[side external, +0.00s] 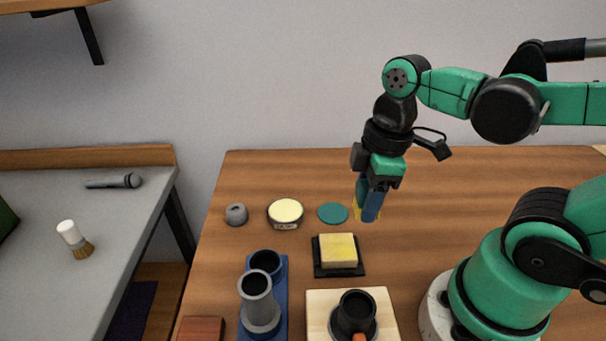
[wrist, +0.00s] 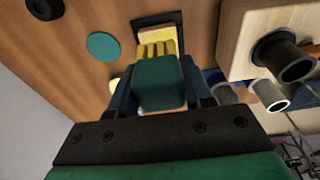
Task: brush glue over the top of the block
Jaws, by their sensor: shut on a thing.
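My gripper (side external: 370,205) is shut on a brush, held above the table behind and to the right of the block. In the wrist view the brush has a teal body (wrist: 158,82) and yellow bristles (wrist: 157,49); in the side view my fingers mostly hide it. The block (side external: 338,250) sits on a black tray (side external: 355,272). Its top is yellow and its side paler; I cannot tell whether glue is on it. The bristles look apart from the block in the side view. A round labelled pot (side external: 285,215) with a pale yellow top, possibly glue, stands to the left.
A flat teal disc (side external: 333,213) lies between pot and gripper. A grey ring-like object (side external: 236,214) stands left. Nearer are a blue stand (side external: 279,300) with cylinders and a wooden board (side external: 318,302) with a dark cup (side external: 356,312). The table's right rear is clear.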

